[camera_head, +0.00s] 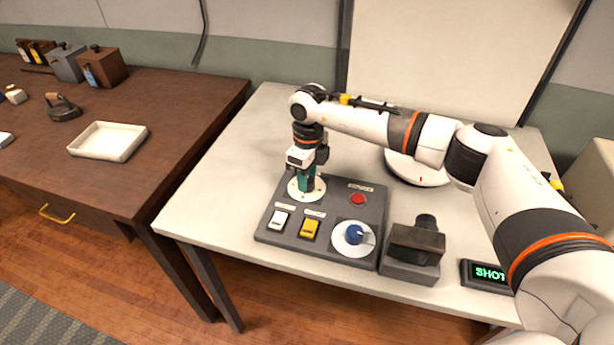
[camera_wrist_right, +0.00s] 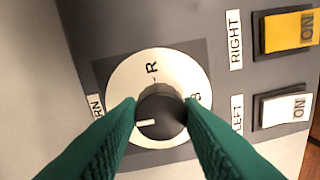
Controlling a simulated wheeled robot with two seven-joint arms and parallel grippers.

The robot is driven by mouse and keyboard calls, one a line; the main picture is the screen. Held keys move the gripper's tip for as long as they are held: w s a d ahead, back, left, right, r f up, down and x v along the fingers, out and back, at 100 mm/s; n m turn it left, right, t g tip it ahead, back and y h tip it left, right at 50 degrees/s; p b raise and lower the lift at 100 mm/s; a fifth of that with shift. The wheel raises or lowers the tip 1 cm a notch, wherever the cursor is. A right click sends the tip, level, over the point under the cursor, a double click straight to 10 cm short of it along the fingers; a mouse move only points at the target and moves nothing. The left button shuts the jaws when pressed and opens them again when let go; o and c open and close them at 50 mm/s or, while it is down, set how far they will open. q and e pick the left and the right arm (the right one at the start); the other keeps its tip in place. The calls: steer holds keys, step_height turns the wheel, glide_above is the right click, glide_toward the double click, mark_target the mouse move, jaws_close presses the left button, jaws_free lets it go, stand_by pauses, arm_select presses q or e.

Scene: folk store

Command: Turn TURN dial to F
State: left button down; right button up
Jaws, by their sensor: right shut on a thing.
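The TURN dial is a white disc (camera_head: 313,196) with a dark round knob (camera_wrist_right: 161,117), on the grey control panel (camera_head: 267,232). In the right wrist view the disc (camera_wrist_right: 121,88) shows an R at the top and a partly hidden letter at the right. The knob's white mark points left; any letter there is not readable. My right gripper (camera_head: 307,186) points down over the dial, its teal fingers (camera_wrist_right: 161,112) shut on the knob from both sides. My left gripper is in neither view.
The panel also has a white switch (camera_head: 279,219), a yellow switch (camera_head: 310,229), a red button (camera_head: 358,199) and a blue knob (camera_head: 354,234). A dark camera-like device (camera_head: 416,243) and a lit display (camera_head: 488,275) stand to the right. A brown table (camera_head: 178,110) stands left.

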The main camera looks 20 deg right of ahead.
steer(key=shift+r, duration=0.1)
steer(key=o, duration=1)
steer(key=shift+r, duration=0.1)
steer(key=shift+w+d+r+b, duration=0.15)
steer(key=shift+r+b, duration=0.45)
steer(key=shift+r, duration=2.35)
steer(key=shift+w+d+r+b, duration=0.1)
steer(key=shift+r+b, duration=0.5)
steer(key=shift+r, duration=2.35)
